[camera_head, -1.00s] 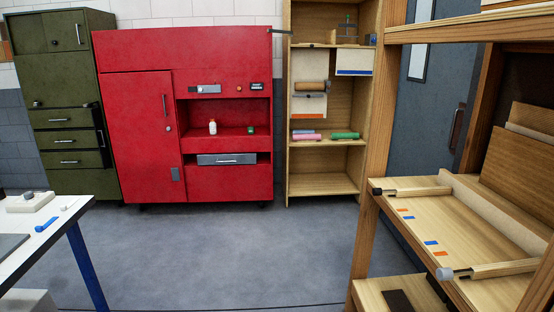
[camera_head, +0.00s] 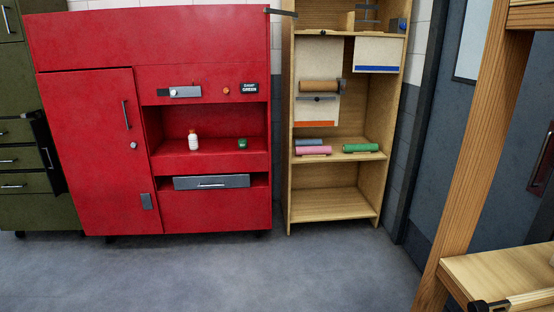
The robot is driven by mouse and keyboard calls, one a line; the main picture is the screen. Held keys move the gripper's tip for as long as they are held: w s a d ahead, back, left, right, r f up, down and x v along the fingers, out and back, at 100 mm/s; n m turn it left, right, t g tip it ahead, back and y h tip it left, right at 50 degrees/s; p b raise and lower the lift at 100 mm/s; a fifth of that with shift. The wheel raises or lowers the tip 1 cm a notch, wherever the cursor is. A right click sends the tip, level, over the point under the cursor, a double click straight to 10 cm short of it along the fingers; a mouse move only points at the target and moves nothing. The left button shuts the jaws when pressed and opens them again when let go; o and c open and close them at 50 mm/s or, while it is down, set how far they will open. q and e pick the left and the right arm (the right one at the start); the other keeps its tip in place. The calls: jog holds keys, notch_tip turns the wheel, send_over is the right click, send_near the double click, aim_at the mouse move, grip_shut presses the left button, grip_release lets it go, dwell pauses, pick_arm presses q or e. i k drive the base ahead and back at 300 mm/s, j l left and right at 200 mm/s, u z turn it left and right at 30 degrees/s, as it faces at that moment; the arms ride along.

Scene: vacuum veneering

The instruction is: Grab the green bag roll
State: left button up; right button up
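The green bag roll (camera_head: 360,148) lies on its side on a middle shelf of the light wooden shelf unit (camera_head: 334,203), toward the right of that shelf. A pink roll (camera_head: 314,150) lies to its left, with a blue roll (camera_head: 310,142) just behind the pink one. The green roll is in plain sight and nothing covers it. Neither of my grippers is in view.
A red cabinet (camera_head: 98,160) with a recess holding a white bottle and a small green item stands left of the shelf unit. A wooden rack post (camera_head: 470,150) and its lower board (camera_head: 500,268) stand close at right. The grey floor (camera_head: 250,275) ahead is clear.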

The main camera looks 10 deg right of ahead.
aim_at(361, 147)
jog(key=i, duration=0.8)
jog(key=i+z, duration=0.15)
jog(key=i, duration=0.65)
jog(key=i+j, duration=0.15)
jog(key=i, duration=0.6)
jog(key=i+l+z, duration=0.15)
jog(key=i+z, duration=0.3)
jog(key=i, duration=0.25)
jog(key=i+j+z, duration=0.1)
jog(key=i+z, duration=0.35)
jog(key=i, duration=0.25)
